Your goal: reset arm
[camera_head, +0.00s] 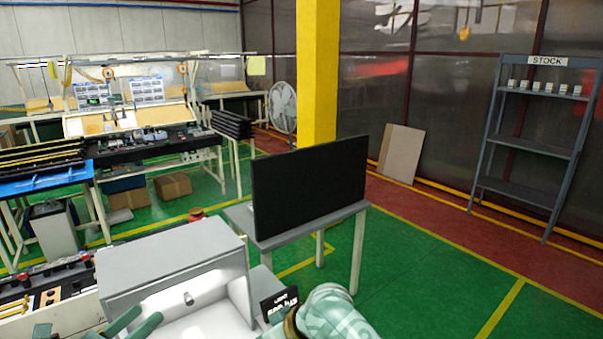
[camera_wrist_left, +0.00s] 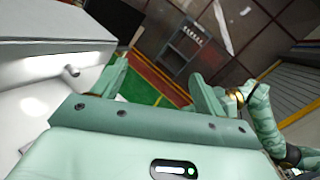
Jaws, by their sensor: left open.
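My left gripper (camera_head: 85,331) shows at the bottom left edge of the head view, in front of a grey box-like cabinet (camera_head: 170,262). Only its pale green fingers show there. In the left wrist view its two fingers (camera_wrist_left: 158,88) stand well apart with nothing between them. The cabinet's grey-white side and a small round knob (camera_wrist_left: 71,71) are close to the left finger. A pale green arm link of mine with a gold ring shows at the bottom middle of the head view. My right gripper cannot be made out in either view.
A black panel (camera_head: 308,190) stands on a small grey table (camera_head: 356,212) beyond the cabinet. A small dark sign (camera_head: 280,303) stands beside the cabinet. Workbenches (camera_head: 140,148) are at the left, and a STOCK shelf (camera_head: 537,147) stands at the right. Green floor at the right is clear.

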